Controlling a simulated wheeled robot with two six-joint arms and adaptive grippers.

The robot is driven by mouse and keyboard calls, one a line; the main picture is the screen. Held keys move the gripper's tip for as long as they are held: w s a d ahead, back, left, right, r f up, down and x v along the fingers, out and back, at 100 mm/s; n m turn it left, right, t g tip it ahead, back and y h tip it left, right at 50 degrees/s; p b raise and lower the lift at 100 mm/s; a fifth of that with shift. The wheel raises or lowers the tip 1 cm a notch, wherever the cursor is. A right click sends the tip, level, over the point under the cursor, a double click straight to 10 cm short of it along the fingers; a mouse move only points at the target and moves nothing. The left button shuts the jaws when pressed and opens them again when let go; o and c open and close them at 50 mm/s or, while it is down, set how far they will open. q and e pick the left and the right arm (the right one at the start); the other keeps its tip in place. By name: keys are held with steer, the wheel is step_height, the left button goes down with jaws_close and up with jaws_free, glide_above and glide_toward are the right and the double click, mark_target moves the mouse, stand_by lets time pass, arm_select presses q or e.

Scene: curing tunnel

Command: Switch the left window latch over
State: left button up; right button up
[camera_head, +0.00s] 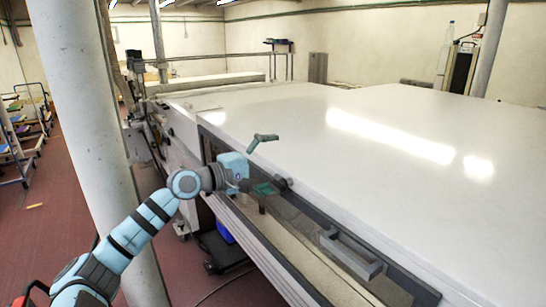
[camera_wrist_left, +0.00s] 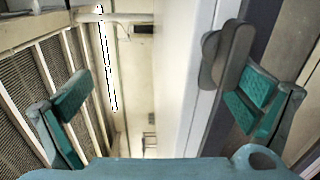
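My left gripper (camera_head: 264,163) is in the head view, at the front edge of the big white-topped machine. Its two green-padded fingers are spread wide with nothing between them; they also show apart in the left wrist view (camera_wrist_left: 165,92). A dark grey latch (camera_wrist_left: 220,52) with a rounded end stands out from the frame in the wrist view, just beyond the right-hand finger and partly overlapped by it. In the head view the latch (camera_head: 281,183) shows as a small dark knob beside the lower finger. I cannot tell whether finger and latch touch. My right gripper is not in view.
A grey bar handle (camera_head: 350,254) sits on the dark window frame to the right of the latch. The white machine top (camera_head: 300,110) is bare. A white pillar (camera_head: 88,120) stands close to my left arm. A blue object lies under the machine.

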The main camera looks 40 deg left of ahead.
arm_select(q)
steer(key=shift+s+d+r+g, duration=0.3)
steer(key=shift+d+r, duration=0.35)
steer(key=f+h+b, duration=0.1)
steer(key=b, duration=0.2)
steer(key=shift+s+m, duration=0.1)
steer(key=shift+m, duration=0.3)
steer(key=shift+s+d+f+g+b, duration=0.15)
steer(key=shift+s+f+g+b, duration=0.15)
steer(key=shift+s+f+b, duration=0.5)
steer(key=c, duration=0.4)
steer(key=shift+o, duration=0.2)
steer(key=s+d+r+t+b, duration=0.1)
steer(key=s+d+r+b, duration=0.2)
steer(key=s+r+b, duration=0.35)
steer(key=a+f+b, duration=0.2)
steer(key=a+f, duration=0.2)
steer(key=d+b+v, duration=0.1)
steer(key=b+v, duration=0.8)
steer(key=v, duration=0.2)
steer(key=shift+s+d+r+y+b, duration=0.3)
steer(key=shift+s+y+b, duration=0.05)
steer(key=shift+y+b, duration=0.05)
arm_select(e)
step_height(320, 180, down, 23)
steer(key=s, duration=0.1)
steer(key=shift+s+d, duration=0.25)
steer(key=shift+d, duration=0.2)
